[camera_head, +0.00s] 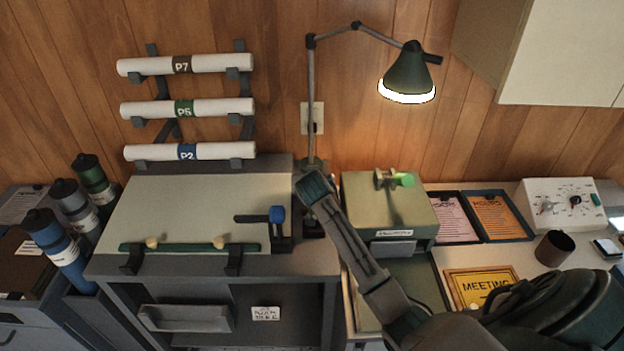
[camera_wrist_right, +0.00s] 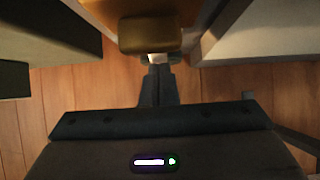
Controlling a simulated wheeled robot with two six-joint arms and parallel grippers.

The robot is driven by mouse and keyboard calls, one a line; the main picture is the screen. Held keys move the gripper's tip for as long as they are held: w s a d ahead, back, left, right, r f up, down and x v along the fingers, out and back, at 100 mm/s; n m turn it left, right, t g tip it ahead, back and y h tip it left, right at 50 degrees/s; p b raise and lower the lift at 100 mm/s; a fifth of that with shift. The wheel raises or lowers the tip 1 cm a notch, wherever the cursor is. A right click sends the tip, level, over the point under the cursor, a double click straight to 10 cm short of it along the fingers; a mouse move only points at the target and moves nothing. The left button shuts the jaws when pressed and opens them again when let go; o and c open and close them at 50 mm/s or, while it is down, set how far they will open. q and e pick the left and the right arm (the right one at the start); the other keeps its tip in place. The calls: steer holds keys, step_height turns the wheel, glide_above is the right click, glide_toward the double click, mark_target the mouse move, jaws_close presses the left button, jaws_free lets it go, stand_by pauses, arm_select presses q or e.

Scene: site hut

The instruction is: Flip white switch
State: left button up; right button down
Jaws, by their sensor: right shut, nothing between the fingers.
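A pale wall plate (camera_head: 319,116) is on the wood wall behind the lamp's upright arm; I cannot tell whether it carries the white switch. My right arm reaches in from the lower right, and its wrist end is below the plate, at the gap between the grey cabinet and the green box. The fingers are hidden there. In the right wrist view my right gripper (camera_wrist_right: 157,82) is shut and empty. Its tips are close to a small whitish piece (camera_wrist_right: 158,58) under a brown block (camera_wrist_right: 150,35); contact is unclear. My left gripper is out of view.
The desk lamp (camera_head: 409,74) is lit above the green box (camera_head: 367,208). The grey cabinet (camera_head: 150,215) with a blue-topped clamp (camera_head: 277,214) stands left. A white dial panel (camera_head: 563,203) and brown cup (camera_head: 554,248) are at right.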

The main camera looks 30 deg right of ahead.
steer(key=shift+r+p, duration=0.15)
steer(key=shift+p, duration=0.65)
steer(key=shift+w+f+g, duration=0.1)
steer(key=shift+f+g, duration=0.2)
steer(key=shift+f, duration=0.05)
steer(key=shift+w+d+r, duration=0.3)
steer(key=shift+w+d, duration=0.15)
steer(key=shift+w, duration=0.2)
